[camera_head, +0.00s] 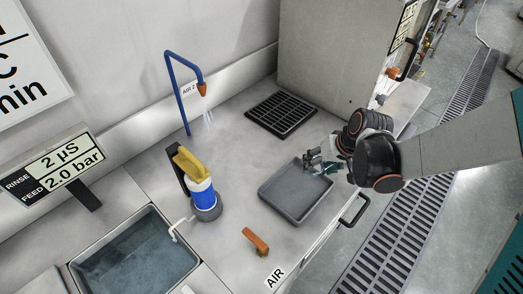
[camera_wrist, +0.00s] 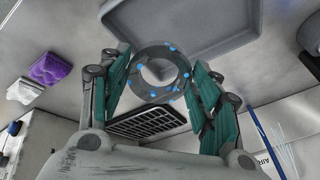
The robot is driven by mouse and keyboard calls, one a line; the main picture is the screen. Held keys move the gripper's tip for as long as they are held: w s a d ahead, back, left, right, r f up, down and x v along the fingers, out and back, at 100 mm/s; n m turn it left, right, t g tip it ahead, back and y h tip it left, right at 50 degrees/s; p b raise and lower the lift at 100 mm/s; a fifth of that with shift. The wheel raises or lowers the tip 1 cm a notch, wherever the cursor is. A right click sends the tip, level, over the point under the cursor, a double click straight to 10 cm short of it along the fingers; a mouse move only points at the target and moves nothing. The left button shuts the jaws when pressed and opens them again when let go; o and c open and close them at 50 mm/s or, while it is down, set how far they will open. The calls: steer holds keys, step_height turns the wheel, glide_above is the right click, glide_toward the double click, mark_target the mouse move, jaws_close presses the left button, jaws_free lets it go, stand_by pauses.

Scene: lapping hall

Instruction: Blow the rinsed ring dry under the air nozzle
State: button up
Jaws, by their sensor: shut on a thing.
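The ring (camera_wrist: 158,93) is dark grey, with bright blue drop-like spots on its face. In the wrist view it sits between the green-padded fingers of my gripper (camera_wrist: 161,66), which is shut on it. In the head view my gripper (camera_head: 316,161) is over the back right part of the grey tray; the ring is too small to make out there. The air nozzle (camera_head: 202,89) has an orange tip on a bent blue pipe (camera_head: 176,90) at the back left. Pale streaks show below its tip. My gripper is well to the right of it.
The shallow grey tray (camera_head: 271,193) is on the steel bench. A black grate (camera_head: 281,115) lies behind it. A blue-and-yellow bottle (camera_head: 198,190) stands between the water basin (camera_head: 75,267) and the tray. An orange handle-like piece (camera_head: 255,241) is near the front. Bench below the nozzle is clear.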

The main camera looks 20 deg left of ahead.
steer(key=s+a+r+n+t+y, duration=0.1)
steer(key=s+a+r+n+y, duration=0.15)
steer(key=a, duration=0.65)
steer(key=s+a+r+n+t+y, duration=0.1)
steer(key=s+a+r+y, duration=0.25)
steer(key=a, duration=0.55)
steer(key=w+a+f, duration=0.1)
steer(key=w+a, duration=0.2)
steer(key=a, duration=0.3)
steer(key=w+a+f+b, duration=0.1)
steer(key=w+a, duration=0.3)
steer(key=a, duration=0.3)
steer(key=shift+a+f+h+b, duration=0.15)
steer(key=shift+h+b, duration=0.15)
steer(key=shift+h, duration=0.1)
steer(key=shift+m, duration=0.25)
steer(key=shift+s, duration=0.1)
stand_by(3.7)
